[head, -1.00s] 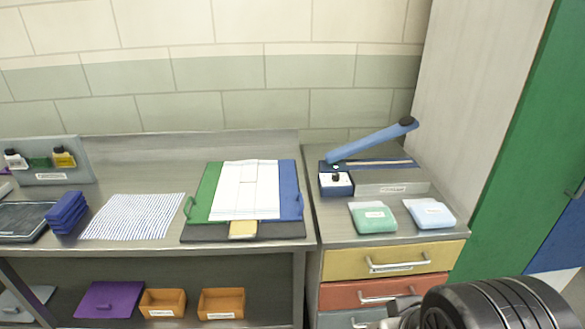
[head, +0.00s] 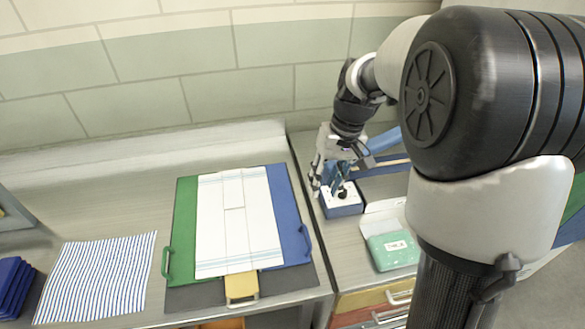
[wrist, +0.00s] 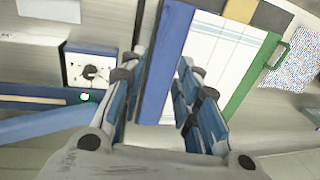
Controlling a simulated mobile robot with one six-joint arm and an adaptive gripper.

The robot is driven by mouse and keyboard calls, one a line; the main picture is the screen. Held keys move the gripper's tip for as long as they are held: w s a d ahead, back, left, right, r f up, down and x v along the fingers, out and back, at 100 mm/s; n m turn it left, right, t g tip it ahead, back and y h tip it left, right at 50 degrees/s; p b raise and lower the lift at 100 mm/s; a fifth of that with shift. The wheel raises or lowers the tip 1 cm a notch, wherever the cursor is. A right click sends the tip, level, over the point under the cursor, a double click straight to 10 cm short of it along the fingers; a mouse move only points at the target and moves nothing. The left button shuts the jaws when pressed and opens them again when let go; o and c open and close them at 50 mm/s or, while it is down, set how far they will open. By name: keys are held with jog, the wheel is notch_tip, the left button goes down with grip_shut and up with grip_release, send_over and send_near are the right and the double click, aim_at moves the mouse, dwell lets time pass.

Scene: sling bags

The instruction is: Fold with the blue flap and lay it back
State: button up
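The blue flap (head: 287,215) lies flat on the right side of the dark folding board (head: 195,297), with a blue handle (head: 305,241) on its outer edge. A white cloth (head: 238,230) with blue edge lines lies over the board's middle. The green flap (head: 185,235) is flat at the left and the yellow flap (head: 242,286) at the front. My gripper (head: 325,178) is right of the board, near the knob box. In the wrist view my gripper (wrist: 158,78) is open and empty, with the blue flap (wrist: 164,62) below and between its fingers.
A box with a black knob (head: 342,200) stands right of the board, by a blue-armed device (head: 382,143). Green packets (head: 390,248) lie in front of it. A striped cloth (head: 97,278) and a dark blue stack (head: 12,285) lie left. Bare counter separates striped cloth and board.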

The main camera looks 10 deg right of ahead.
aim_at(306, 231)
jog(key=a+f+b, duration=0.1)
jog(key=f, duration=0.4)
jog(key=a+f+b, duration=0.1)
jog(key=f+b, duration=0.1)
jog(key=f, duration=0.4)
jog(key=a+f+b, duration=0.1)
jog(key=f+b, duration=0.1)
jog(key=f, duration=0.4)
jog(key=shift+w+a+f, duration=0.1)
jog(key=shift+f, duration=0.1)
grip_shut()
